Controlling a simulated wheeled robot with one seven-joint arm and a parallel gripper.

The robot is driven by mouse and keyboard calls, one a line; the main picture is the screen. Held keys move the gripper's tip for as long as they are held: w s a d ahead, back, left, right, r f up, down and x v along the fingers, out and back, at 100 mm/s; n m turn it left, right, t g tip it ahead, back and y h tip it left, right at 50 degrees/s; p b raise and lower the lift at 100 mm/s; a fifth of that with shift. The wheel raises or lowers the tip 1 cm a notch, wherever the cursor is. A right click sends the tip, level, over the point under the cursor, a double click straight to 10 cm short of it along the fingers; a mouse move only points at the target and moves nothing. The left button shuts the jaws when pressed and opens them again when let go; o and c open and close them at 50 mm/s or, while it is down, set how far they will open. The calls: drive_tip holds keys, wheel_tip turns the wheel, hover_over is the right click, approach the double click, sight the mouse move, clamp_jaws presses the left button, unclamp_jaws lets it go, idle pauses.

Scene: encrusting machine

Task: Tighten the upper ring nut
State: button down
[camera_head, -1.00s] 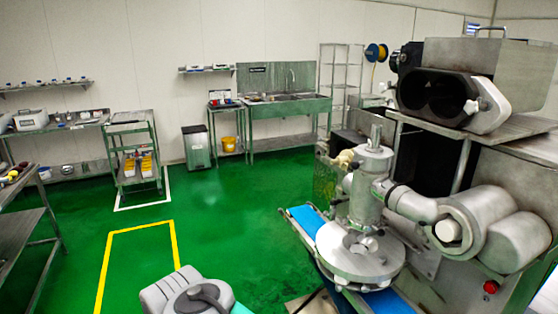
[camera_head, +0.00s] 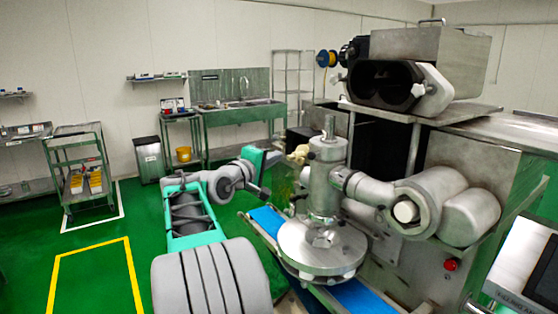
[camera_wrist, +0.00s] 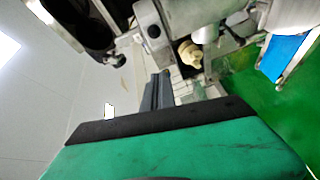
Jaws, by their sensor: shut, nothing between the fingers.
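The encrusting machine's upright metal head (camera_head: 325,185) stands right of centre in the head view, above a round disc (camera_head: 322,250). I cannot tell for sure which part is the upper ring nut. A cream lobed piece (camera_head: 299,154) shows just left of the upright head; a similar cream piece is in the wrist view (camera_wrist: 190,53). My gripper (camera_head: 270,160) is left of the cream piece, with a gap I cannot judge. In the wrist view its dark fingers (camera_wrist: 158,92) are together and empty, beyond my green wrist housing.
A blue conveyor belt (camera_head: 268,221) runs below the disc. A large side motor (camera_head: 440,200) and a twin-opening hopper unit (camera_head: 385,85) crowd the right. A red button (camera_head: 451,265) is on the machine's side.

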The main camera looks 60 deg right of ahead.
sight(309, 156)
drive_tip(key=s+d+f+p, duration=0.1)
drive_tip(key=s+d+p, duration=0.2)
drive_tip(key=d, duration=0.5)
drive_tip(key=shift+s+d, duration=0.25)
drive_tip(key=shift+s, duration=0.2)
drive_tip(key=shift+f, duration=0.1)
drive_tip(key=shift+s+a+f+b, duration=0.15)
drive_tip(key=shift+s+b, duration=0.35)
drive_tip(key=shift+s, duration=0.65)
